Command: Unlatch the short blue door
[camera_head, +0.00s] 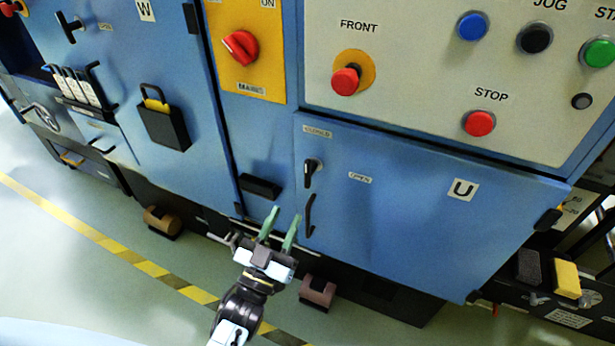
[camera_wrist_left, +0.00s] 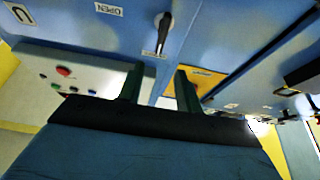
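The short blue door (camera_head: 400,215) carries a U label and looks closed. Its small black latch lever (camera_head: 309,173) sits near the door's left edge, between the CLOSED label (camera_head: 317,131) and the OPEN label (camera_head: 360,178). The latch lever (camera_wrist_left: 164,32) also shows in the left wrist view, with its narrow end toward the CLOSED label (camera_wrist_left: 153,54). A curved black pull handle (camera_head: 309,214) is below the latch. My left gripper (camera_head: 285,213) has two green fingers, spread apart and empty, below and left of the latch and apart from it. My right gripper is not in view.
The cream control panel (camera_head: 410,80) with buttons is above the door. The orange switch plate (camera_head: 250,75) and tall W door (camera_head: 110,60) are left. A black block (camera_head: 260,187) juts out beside the latch. The floor in front (camera_head: 110,260) is clear.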

